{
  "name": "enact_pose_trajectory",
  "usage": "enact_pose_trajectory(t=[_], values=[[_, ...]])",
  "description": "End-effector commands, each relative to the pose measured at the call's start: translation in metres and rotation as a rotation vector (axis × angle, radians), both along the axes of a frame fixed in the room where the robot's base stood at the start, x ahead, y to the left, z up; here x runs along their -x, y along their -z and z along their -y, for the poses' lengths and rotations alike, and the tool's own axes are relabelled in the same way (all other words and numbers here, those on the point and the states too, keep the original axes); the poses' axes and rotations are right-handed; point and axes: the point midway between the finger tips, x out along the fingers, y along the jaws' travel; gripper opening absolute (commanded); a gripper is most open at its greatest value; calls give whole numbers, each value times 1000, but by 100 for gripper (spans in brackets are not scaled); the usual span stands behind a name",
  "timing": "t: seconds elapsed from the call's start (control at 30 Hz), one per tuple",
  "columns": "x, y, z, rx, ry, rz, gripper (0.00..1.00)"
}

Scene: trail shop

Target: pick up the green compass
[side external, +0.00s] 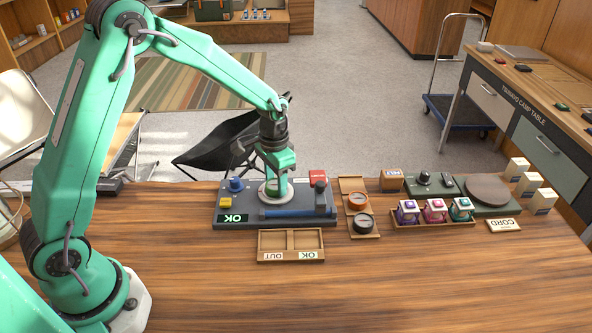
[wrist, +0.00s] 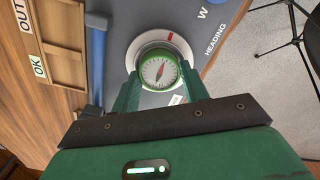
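The green compass (wrist: 158,72) has a white face and a red needle. In the wrist view it is over the round white dial plate (wrist: 134,50) of the grey test console (side external: 229,197). My gripper (wrist: 160,68) points down, with one green finger on each side of the compass, close against its rim. I cannot tell whether the fingers press on it, or whether the compass touches the plate. In the side view my gripper (side external: 276,197) is low over the dial plate and hides the compass.
A two-part wooden tray (side external: 290,241), marked OUT and OK, lies in front of the console. An orange compass (side external: 358,202) and a black one (side external: 363,224) are to its right. The front table is clear.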

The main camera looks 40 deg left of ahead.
Motion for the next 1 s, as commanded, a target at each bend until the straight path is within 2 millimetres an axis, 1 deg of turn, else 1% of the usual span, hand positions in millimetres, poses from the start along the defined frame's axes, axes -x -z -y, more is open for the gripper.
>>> enact_pose_trajectory(t=[0.03, 0.07, 0.27, 0.43, 0.57, 0.73, 1.0], values=[[0, 0, 0, 0, 0, 0, 22], [0, 0, 0, 0, 0, 0, 18], [0, -1, 0, 0, 0, 1, 18], [-1, -6, 0, 0, 0, 2, 18], [-1, -18, 0, 0, 0, 4, 18], [-1, -42, 0, 0, 0, 4, 18], [25, -69, 40, 0, 6, 4, 18]])
